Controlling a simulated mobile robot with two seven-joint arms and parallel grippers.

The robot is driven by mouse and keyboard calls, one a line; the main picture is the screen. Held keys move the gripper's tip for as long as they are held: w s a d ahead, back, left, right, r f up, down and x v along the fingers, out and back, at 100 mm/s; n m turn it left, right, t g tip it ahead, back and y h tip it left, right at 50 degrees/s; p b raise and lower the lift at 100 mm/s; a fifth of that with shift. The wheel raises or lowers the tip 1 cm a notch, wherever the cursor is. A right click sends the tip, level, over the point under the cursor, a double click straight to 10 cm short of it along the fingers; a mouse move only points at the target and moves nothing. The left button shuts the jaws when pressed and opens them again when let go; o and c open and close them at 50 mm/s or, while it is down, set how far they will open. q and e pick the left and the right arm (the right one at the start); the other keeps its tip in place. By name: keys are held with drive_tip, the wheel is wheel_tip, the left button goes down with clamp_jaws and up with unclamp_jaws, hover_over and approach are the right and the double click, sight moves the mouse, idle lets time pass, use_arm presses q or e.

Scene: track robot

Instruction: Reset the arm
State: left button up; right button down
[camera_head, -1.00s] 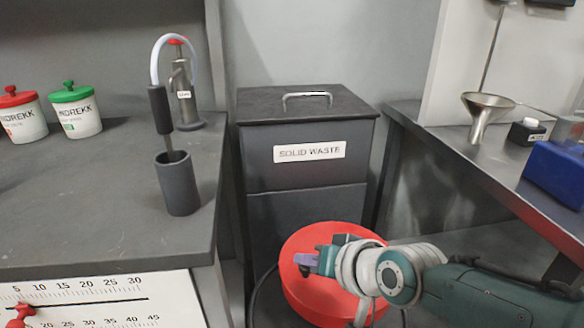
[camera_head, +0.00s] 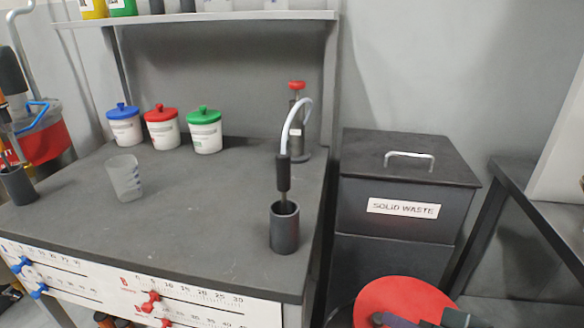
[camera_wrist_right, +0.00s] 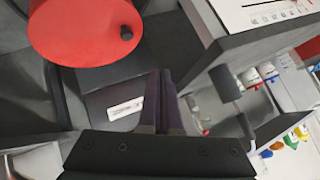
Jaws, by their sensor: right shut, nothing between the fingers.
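My right gripper (camera_head: 392,320) shows only in part at the bottom edge of the head view, in front of a red round object (camera_head: 405,292). In the right wrist view its two dark fingers (camera_wrist_right: 160,100) are together with nothing between them. The rest of my right arm is mostly cut off below the head view. My left gripper is in neither view.
Another table (camera_head: 535,200) is at the right edge.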

drive_tip(key=s+d+r+n+g+h+p, duration=0.15)
drive_tip(key=s+r+n+g+p, duration=0.5)
drive_tip(key=s+r, duration=1.05)
drive_tip(key=w+p+v, duration=0.2)
drive_tip(key=p+v, duration=1)
drive_tip(key=w+a+r+p+v, duration=0.1)
drive_tip(key=w+p+v, duration=0.2)
drive_tip(key=p+v, duration=0.8)
drive_tip(key=w+r+p+v, duration=0.1)
drive_tip(key=w+p+v, duration=0.2)
drive_tip(key=p+v, duration=0.9)
drive_tip(key=shift+a+r+p, duration=0.3)
drive_tip(key=shift+r+p, duration=0.2)
drive_tip(key=shift+p, duration=0.6)
drive_tip(key=shift+s+t, duration=0.1)
drive_tip(key=shift+t, duration=0.15)
